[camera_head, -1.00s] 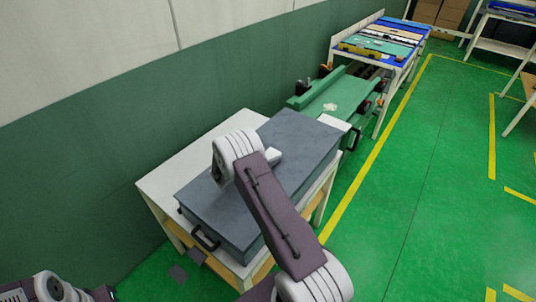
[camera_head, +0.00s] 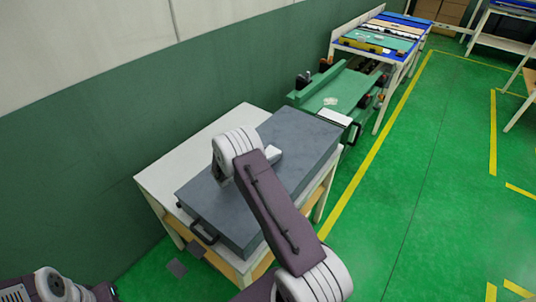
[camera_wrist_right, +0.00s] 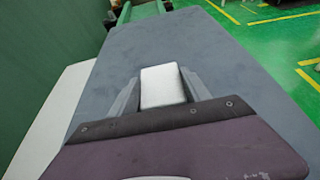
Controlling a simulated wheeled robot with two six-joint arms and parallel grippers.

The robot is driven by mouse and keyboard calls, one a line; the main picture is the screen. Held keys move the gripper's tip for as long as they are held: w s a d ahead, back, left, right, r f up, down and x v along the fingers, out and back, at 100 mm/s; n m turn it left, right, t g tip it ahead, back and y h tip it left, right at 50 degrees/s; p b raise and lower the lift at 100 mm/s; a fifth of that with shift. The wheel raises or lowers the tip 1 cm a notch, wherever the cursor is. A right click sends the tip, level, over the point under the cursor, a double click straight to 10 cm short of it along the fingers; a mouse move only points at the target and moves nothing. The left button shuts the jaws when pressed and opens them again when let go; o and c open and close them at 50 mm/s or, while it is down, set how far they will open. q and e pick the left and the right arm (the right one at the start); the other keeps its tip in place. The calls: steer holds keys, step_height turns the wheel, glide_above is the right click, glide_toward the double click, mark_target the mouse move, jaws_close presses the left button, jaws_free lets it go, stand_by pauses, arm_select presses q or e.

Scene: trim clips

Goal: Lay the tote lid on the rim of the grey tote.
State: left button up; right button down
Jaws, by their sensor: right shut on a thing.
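The tote lid (camera_head: 300,135) is a broad flat grey slab, lying about level over the grey tote (camera_head: 240,253) on a white table. In the wrist view the lid (camera_wrist_right: 225,75) fills the middle. My right gripper (camera_wrist_right: 162,84) is shut on its white block-shaped grip, with one finger on each side. The grip (camera_head: 273,153) also shows in the head view, partly behind my right arm. Lid and tote look alike in colour, and I cannot tell whether the lid touches the rim. My left gripper is out of view; only part of my left arm shows bottom left.
A black handle (camera_head: 204,231) sticks out at the near end, another (camera_head: 355,133) at the far end. The white table (camera_head: 165,172) has bare room on the left by the green wall. A green machine (camera_head: 335,92) stands just beyond. Green floor is open to the right.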

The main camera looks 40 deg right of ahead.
steer(key=shift+f+b, duration=0.35)
steer(key=shift+f, duration=0.1)
steer(key=shift+c, duration=2)
jaws_free()
steer(key=shift+a, duration=0.1)
steer(key=v, duration=0.9)
steer(key=shift+r, duration=0.1)
